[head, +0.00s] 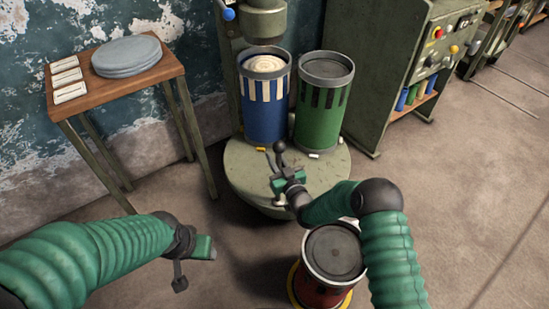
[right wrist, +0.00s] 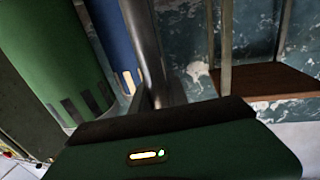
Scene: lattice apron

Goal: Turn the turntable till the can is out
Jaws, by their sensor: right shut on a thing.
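The round grey-green turntable (head: 240,190) stands low on the floor. A blue can (head: 264,115) with cream stripes and a coiled cream filling stands on it, below the machine's head. A green can (head: 321,105) with dark stripes and a grey top stands beside it on the right. A dark upright handle (head: 280,150) with a round knob rises at the turntable's front. My right gripper (head: 281,180) is shut on the handle, whose grey shaft fills the middle of the right wrist view (right wrist: 149,45). My left gripper (head: 195,262) hangs away from the turntable; its jaws are unclear.
A red can (head: 333,253) with a dark top stands on the floor in front, beside my right arm. A wooden table (head: 120,80) with grey discs (head: 127,55) is at the left. A machine cabinet (head: 395,80) stands at the right.

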